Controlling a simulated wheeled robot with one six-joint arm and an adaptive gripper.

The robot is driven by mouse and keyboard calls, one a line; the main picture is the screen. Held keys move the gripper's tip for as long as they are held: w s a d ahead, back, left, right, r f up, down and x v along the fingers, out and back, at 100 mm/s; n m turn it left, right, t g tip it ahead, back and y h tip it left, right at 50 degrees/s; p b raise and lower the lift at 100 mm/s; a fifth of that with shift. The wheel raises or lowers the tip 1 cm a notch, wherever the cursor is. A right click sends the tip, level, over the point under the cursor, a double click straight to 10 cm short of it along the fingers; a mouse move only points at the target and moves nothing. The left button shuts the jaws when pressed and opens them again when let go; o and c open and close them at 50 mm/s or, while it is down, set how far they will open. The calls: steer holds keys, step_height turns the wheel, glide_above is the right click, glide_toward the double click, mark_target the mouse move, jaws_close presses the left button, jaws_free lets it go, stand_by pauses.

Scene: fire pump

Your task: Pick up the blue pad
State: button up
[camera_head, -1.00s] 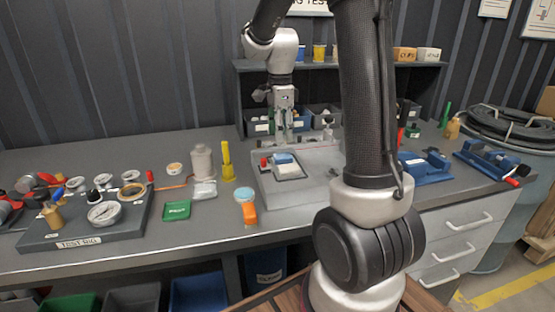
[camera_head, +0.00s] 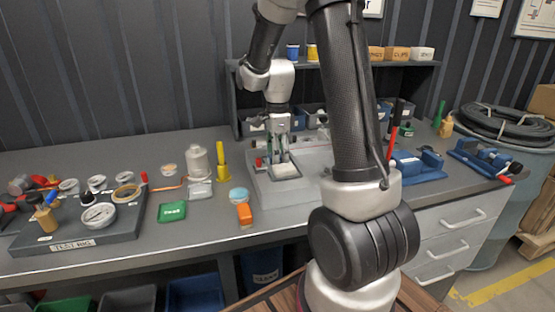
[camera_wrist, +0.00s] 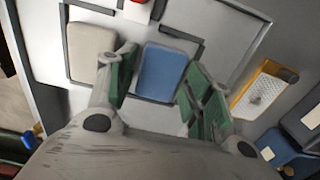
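The blue pad (camera_wrist: 162,72) lies flat in a dark-outlined recess of the grey tray (camera_wrist: 225,30) in the wrist view. My gripper (camera_wrist: 160,88) is open, with one green-padded finger on either side of the blue pad. I cannot tell whether the fingers touch it. A beige pad (camera_wrist: 90,50) lies beside the blue pad on the left. In the head view my gripper (camera_head: 279,158) points down low over the tray (camera_head: 305,190). The pale pad (camera_head: 286,170) shows just in front of the fingers, and the blue pad is hidden there.
A red-topped item (camera_head: 259,162) stands at the tray's left. Left of the tray are a yellow post (camera_head: 221,155), an orange-and-blue item (camera_head: 243,212) and a green box (camera_head: 172,211). Blue vises (camera_head: 420,167) stand to the right. A shelf with bins (camera_head: 255,125) is behind.

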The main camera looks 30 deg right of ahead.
steer(key=c, duration=0.5)
step_height(320, 180, up, 10)
stand_by(0.3)
